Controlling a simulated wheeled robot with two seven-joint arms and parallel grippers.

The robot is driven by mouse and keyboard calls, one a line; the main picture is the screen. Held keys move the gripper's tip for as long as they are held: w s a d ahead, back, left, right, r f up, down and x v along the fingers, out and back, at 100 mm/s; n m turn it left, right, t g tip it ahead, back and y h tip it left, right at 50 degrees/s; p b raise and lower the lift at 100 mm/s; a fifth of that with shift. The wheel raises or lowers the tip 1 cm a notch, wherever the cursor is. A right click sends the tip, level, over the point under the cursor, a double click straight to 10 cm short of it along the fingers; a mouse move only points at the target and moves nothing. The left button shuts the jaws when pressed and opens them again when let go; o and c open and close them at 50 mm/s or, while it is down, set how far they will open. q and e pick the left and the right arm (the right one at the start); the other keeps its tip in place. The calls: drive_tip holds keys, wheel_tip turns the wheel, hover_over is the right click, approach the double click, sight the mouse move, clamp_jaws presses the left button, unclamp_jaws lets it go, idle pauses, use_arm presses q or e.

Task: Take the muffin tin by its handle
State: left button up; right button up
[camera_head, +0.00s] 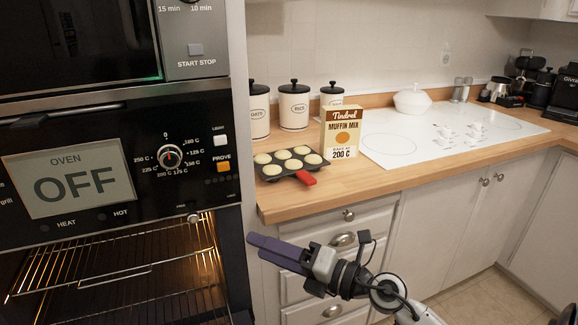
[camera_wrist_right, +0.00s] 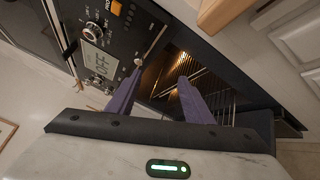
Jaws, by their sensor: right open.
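The muffin tin (camera_head: 270,169) is a dark tray with several pale, filled cups. It sits on the wooden counter at its left end, near the oven column. Its red handle (camera_head: 306,178) points toward the front edge of the counter. My right gripper (camera_head: 264,251) is below and in front of the counter, pointing left toward the open oven. Its purple fingers are apart and empty, apart from the tin. In the right wrist view the two fingers (camera_wrist_right: 157,95) show a gap with the oven behind. The tin is not in that view. My left gripper is not in view.
A muffin mix box (camera_head: 341,133) stands right of the tin, with white canisters (camera_head: 294,107) behind. The oven (camera_head: 120,165) is at left, open with wire racks (camera_head: 120,262) showing. The counter edge (camera_head: 330,203) and drawers lie near my right arm.

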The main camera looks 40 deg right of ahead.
drive_tip(key=w+d+r+n+g+h, duration=0.2)
drive_tip(key=d+n, duration=0.3)
drive_tip(key=d, duration=0.1)
drive_tip(key=n+g+h, duration=0.1)
drive_tip(key=h, duration=0.6)
approach(310, 179)
drive_tip(key=w, duration=0.1)
drive_tip(key=w+f, duration=0.1)
drive_tip(key=f+p, duration=0.1)
drive_tip(key=shift+w+d+h, duration=0.25)
drive_tip(key=shift+w+h, duration=0.05)
drive_tip(key=shift+w, duration=0.1)
drive_tip(key=shift+p+x, duration=0.7)
drive_tip(key=shift+x, duration=2.4)
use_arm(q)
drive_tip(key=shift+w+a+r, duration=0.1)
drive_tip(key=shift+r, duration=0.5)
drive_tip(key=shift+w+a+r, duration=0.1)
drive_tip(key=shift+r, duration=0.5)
use_arm(e)
drive_tip(key=shift+a+r, duration=0.1)
drive_tip(key=shift+r, duration=0.05)
clamp_jaws()
drive_tip(key=shift+w+r, duration=0.1)
drive_tip(key=shift+r, duration=0.1)
